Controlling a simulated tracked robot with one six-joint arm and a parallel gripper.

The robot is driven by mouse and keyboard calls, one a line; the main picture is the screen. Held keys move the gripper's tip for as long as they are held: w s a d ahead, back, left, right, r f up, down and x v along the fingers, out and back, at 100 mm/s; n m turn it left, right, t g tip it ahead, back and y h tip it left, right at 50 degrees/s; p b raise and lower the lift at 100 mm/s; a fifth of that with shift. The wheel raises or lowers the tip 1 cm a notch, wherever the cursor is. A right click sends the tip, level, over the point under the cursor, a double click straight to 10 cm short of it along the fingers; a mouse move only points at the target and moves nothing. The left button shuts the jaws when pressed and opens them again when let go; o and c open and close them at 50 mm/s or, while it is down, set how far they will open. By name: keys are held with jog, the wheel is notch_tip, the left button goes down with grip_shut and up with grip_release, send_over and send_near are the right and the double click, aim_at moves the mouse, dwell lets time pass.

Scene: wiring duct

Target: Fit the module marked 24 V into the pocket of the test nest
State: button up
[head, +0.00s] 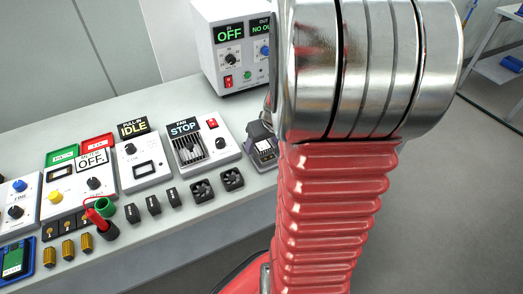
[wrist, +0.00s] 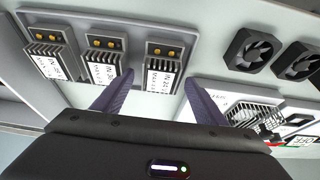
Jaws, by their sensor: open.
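Three dark finned modules with white labels and brass contacts sit in a row in a grey tray (wrist: 190,38), in the wrist view: a left one (wrist: 45,62), a middle one (wrist: 103,68) and a right one (wrist: 162,70). The right label seems to read 24 V; the other labels are too small to read surely. My gripper (wrist: 159,80) is open and empty, its two purple fingers spread on either side of the right module's near end. I cannot make out the test nest's pocket.
Two black fans (head: 202,190) lie left of my gripper in the head view. A white FAN box (head: 200,147), marked STOP, and a PULL-IN box (head: 143,160), marked IDLE, stand beyond them. A white instrument (head: 228,60) showing OFF stands at the back.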

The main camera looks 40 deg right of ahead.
aim_at(263, 146)
jog(key=shift+c, duration=0.6)
jog(key=c, duration=1.2)
notch_tip(263, 146, up, 10)
